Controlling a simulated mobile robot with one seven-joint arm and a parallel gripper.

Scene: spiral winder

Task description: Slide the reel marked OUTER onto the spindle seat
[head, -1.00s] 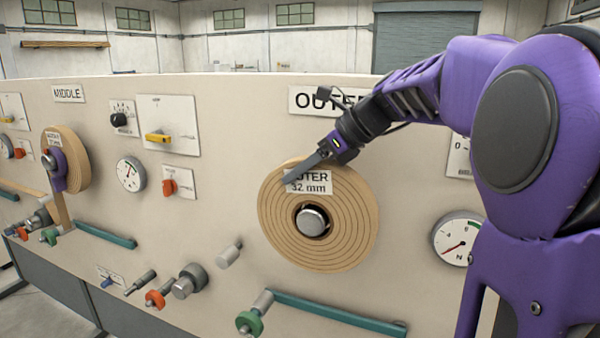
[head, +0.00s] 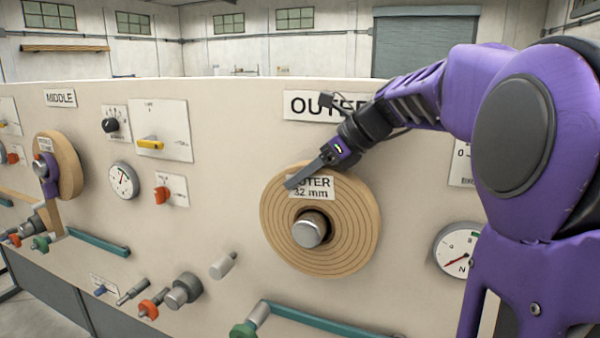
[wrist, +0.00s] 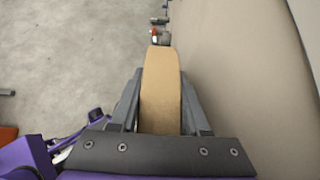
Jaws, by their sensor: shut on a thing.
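The tan OUTER reel (head: 345,240), labelled "OUTER 32 mm", is around the grey metal spindle (head: 308,231) below the OUTER sign. The spindle's rounded end sticks out through the reel's centre hole, toward the lower left. My gripper (head: 292,184) is shut on the upper rim of the reel, partly covering its label. In the wrist view the reel's edge (wrist: 160,95) stands between the two fingers, one on each face. The seat behind the reel is hidden, so I cannot tell whether the reel touches it.
The cream panel (head: 228,205) runs close behind the reel. Below are a grey peg (head: 223,265), a teal bar (head: 330,321) and a green knob (head: 243,330). A gauge (head: 460,248) is to the right. The MIDDLE reel (head: 68,167) is at the left.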

